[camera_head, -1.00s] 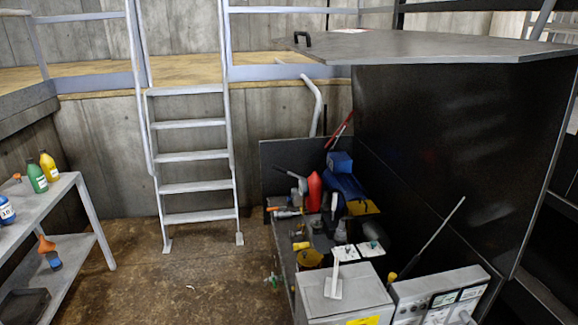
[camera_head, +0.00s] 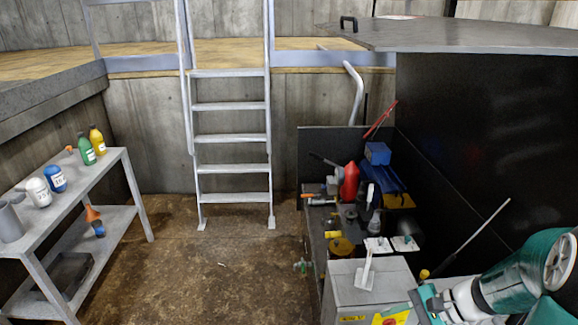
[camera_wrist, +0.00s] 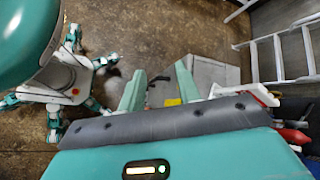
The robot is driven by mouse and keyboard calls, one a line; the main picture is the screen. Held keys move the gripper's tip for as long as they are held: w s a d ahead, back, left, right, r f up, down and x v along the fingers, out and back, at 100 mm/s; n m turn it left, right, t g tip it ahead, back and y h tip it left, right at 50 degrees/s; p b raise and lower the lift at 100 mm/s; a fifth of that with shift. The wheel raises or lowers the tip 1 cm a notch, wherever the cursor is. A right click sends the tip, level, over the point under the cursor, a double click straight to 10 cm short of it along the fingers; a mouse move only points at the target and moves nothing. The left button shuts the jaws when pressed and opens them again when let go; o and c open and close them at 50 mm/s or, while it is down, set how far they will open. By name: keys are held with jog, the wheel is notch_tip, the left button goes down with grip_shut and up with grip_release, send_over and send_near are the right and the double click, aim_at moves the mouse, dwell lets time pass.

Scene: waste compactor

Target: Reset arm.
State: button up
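My gripper (camera_wrist: 159,88) shows in the wrist view as two teal fingers set well apart, with no held object seen between them. In the head view my teal and white arm comes in from the lower right, and the gripper end (camera_head: 428,302) is beside the grey control box (camera_head: 345,297). The box has a white lever (camera_head: 367,270) standing on top and a yellow label on its front. In the wrist view the same grey box (camera_wrist: 212,70) lies just beyond the right finger.
A black bench (camera_head: 312,237) holds tools, a red bottle (camera_head: 350,182) and a blue box (camera_head: 377,153). A compactor wall and lid (camera_head: 460,36) rise at right. A shelf with bottles (camera_head: 114,163) stands left, a ladder (camera_head: 232,137) behind. Brown floor between is clear.

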jog(key=s+a+r+n+t+h, duration=0.1)
jog(key=s+a+r+n+h, duration=0.1)
jog(key=a+r+n+h, duration=0.1)
jog(key=s+a+r+n+t+h, duration=0.1)
jog(key=s+a+r+n+h, duration=0.2)
jog(key=r+n, duration=0.2)
jog(key=s+a+r+n+t+h, duration=0.1)
jog(key=s+a+r+n+h, duration=0.2)
jog(key=r, duration=0.6)
jog(key=shift+s+n+h, duration=0.15)
jog(key=shift+n+h, duration=0.15)
jog(key=shift+n, duration=0.4)
